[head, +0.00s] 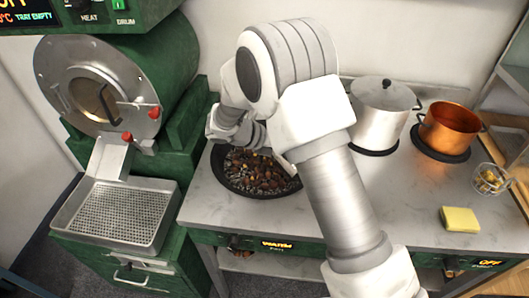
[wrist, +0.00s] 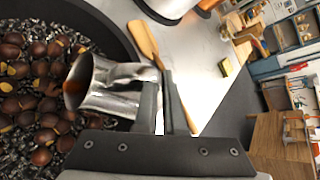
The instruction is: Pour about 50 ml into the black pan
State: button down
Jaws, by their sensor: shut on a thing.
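The black pan (head: 228,183) stands on the grey worktop and holds chestnuts (head: 262,178) among dark gravel-like bits. In the wrist view the pan's rim (wrist: 112,22) curves around the chestnuts (wrist: 38,72). My gripper (wrist: 160,84) is shut on a shiny metal jug (wrist: 112,88). The jug is tipped far over above the pan, its mouth toward the chestnuts. A reddish-brown patch shows at its mouth; I cannot tell whether it is liquid flowing out. In the head view my arm hides the jug.
A wooden spatula (wrist: 145,42) lies beside the pan. A lidded steel pot (head: 380,112), a copper pot (head: 449,128), a yellow sponge (head: 459,219) and a glass bowl (head: 490,180) stand to the right. A green drum roaster with a tray (head: 117,212) stands left.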

jog(key=shift+w+a+r+p, duration=0.2)
jog(key=shift+w+a+p, duration=0.05)
jog(key=shift+p, duration=0.15)
dwell(0.4)
jog(key=d+f+b, duration=0.1)
jog(key=b, duration=0.1)
jog(key=shift+s+f+b, duration=0.2)
jog(key=shift+s+b, duration=0.2)
jog(key=y+b, duration=0.1)
jog(key=b, duration=0.2)
jog(key=shift+s+d+r+m+t, duration=0.1)
jog(key=shift+s+d+m+t, duration=0.2)
jog(key=shift+s+d+m, duration=0.1)
jog(key=shift+r, duration=0.2)
jog(key=shift+f, duration=0.1)
jog(key=b, duration=0.1)
jog(key=f+b, duration=0.1)
jog(key=b, duration=0.1)
jog(key=y+b, duration=0.1)
jog(key=shift+s+d+f+m+t+b, duration=0.25)
jog(key=shift+d+f+m+t+b, duration=0.05)
jog(key=shift+d+m, duration=0.1)
jog(key=shift+s+d+m+t+y+b, duration=0.2)
jog(key=shift+m+t+y+b, duration=0.15)
jog(key=shift+y+b, duration=0.35)
jog(key=shift+r, duration=0.15)
